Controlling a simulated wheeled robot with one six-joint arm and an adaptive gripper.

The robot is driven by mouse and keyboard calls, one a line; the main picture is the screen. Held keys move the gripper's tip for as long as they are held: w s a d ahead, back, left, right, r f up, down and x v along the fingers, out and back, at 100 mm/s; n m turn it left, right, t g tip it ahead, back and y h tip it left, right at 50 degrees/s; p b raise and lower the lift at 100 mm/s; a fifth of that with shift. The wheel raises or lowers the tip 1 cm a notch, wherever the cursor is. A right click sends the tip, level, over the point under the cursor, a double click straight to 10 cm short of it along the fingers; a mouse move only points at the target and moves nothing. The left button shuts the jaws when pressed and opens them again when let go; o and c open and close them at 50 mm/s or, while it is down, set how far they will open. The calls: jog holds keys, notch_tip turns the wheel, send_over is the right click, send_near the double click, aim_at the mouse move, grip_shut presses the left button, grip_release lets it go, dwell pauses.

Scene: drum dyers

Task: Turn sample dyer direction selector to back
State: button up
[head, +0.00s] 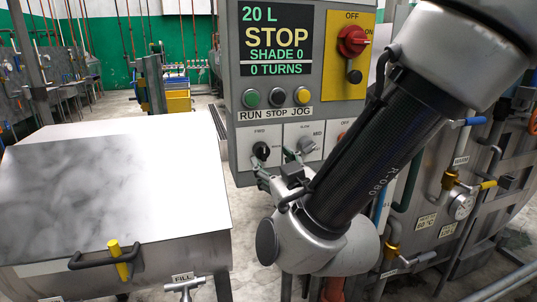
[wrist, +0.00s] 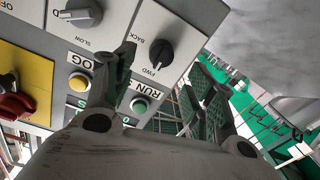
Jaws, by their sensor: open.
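The sample dyer direction selector is a round black knob (head: 261,150) on a white plate at the lower left of the grey control panel (head: 236,120). My gripper (head: 277,175) is open just below and in front of the knob in the head view. In the wrist view its two dark fingers (wrist: 163,68) stand apart, with the knob beyond and between their tips. I see no clear contact.
A grey speed knob (head: 306,145) is close to the right of the selector. RUN (head: 250,98), STOP (head: 276,97) and JOG (head: 303,95) buttons sit above, with a red OFF/ON switch (head: 352,41). A steel-lidded vat (head: 115,190) stands left; pipes and valves crowd the right.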

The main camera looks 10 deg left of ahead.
aim_at(265, 154)
jog(key=x, duration=0.6)
jog(key=shift+a, duration=0.1)
jog(key=c, duration=1)
